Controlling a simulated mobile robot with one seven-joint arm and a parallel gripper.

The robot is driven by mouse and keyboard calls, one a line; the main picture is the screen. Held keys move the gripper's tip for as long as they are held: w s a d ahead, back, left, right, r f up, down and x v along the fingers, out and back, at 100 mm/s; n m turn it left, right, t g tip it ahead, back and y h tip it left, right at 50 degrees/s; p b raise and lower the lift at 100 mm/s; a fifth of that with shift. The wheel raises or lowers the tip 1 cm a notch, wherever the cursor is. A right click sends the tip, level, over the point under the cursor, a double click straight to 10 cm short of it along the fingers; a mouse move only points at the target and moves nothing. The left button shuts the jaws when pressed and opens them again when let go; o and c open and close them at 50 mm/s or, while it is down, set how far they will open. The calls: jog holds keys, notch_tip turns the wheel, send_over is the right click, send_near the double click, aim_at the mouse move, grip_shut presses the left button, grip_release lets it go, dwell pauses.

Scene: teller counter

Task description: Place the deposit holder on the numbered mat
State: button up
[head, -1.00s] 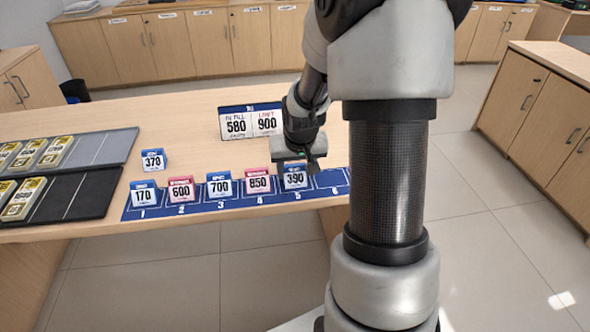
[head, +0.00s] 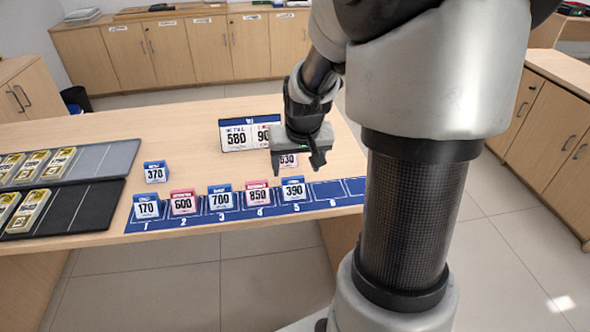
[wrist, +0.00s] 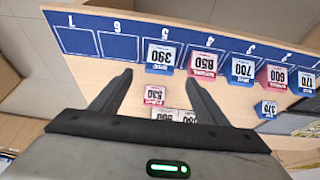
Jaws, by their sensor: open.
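The blue numbered mat (head: 328,193) lies along the counter's front edge. Holders 170 (head: 147,206), 600 (head: 183,201), 700 (head: 220,198), 850 (head: 257,196) and 390 (head: 293,190) stand on spaces 1 to 5. Spaces 6 and 7 are bare, seen in the wrist view (wrist: 119,48). A blue-topped 370 holder (head: 155,172) stands behind the mat at left. A pink-topped 530 holder (head: 288,161) stands behind the mat, partly hidden by my gripper (head: 297,170). My gripper is open and empty above it. Header words are too small to read.
A two-panel sign reading 580 and 90-something (head: 236,137) stands behind, its right side hidden by my gripper. Grey (head: 120,158) and black (head: 95,210) trays with yellow-topped items lie at left. The counter behind the 370 holder is clear.

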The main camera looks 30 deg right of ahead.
jog(key=shift+v, duration=1.2)
